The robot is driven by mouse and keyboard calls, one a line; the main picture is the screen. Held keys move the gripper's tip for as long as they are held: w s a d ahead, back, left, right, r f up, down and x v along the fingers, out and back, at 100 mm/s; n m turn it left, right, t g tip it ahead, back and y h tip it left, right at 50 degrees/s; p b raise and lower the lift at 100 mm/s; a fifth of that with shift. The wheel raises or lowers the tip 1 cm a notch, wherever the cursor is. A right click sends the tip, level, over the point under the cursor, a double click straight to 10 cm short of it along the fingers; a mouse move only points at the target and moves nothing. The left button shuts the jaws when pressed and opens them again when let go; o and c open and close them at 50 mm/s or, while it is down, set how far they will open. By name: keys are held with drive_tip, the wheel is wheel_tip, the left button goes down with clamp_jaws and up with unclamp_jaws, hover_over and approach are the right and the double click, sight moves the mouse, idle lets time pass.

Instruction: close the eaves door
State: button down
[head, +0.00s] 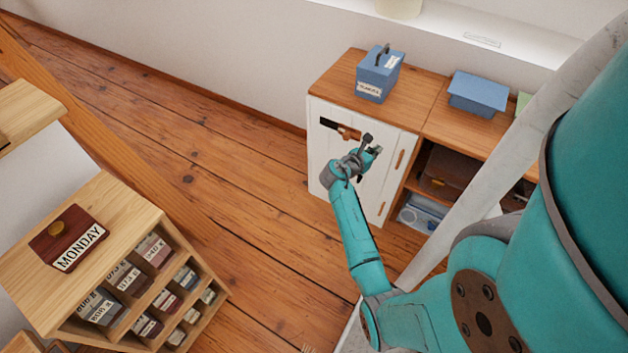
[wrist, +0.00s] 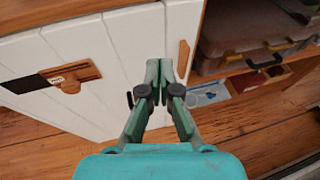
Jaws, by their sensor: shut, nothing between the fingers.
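The eaves door (head: 330,155) is the white planked panel on the front of the low wooden cabinet. It looks flush or nearly flush with the cabinet front; I cannot tell if a small gap is left. A wooden strip handle (head: 399,160) is at its right side, also in the wrist view (wrist: 183,60). A wooden latch piece (wrist: 72,76) with a small label lies beside a dark slot on the door. My gripper (head: 374,151) is shut and empty in front of the door. In the wrist view its fingertips (wrist: 160,64) are just left of the strip handle; contact is unclear.
A blue box (head: 378,78) with a handle and a blue lidded box (head: 477,95) stand on the cabinet top (head: 425,97). Open shelves right of the door hold a brown case (head: 447,172). A wooden pigeonhole unit (head: 120,215) stands at lower left. The floor between is clear.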

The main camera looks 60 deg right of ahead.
drive_tip(key=f+v, duration=0.1)
drive_tip(key=v, duration=1.2)
drive_tip(key=d+m+t+y, duration=0.3)
drive_tip(key=d+y, duration=0.9)
drive_tip(key=d, duration=0.1)
drive_tip(key=s+x, duration=0.1)
drive_tip(key=x, duration=1.1)
drive_tip(key=w+a+m+g, duration=0.1)
drive_tip(key=w+a+m, duration=0.3)
drive_tip(key=w+a, duration=1)
drive_tip(key=shift+a+f+m+y, duration=0.2)
drive_tip(key=shift+a+m+y, duration=0.15)
drive_tip(key=shift+a, duration=1.7)
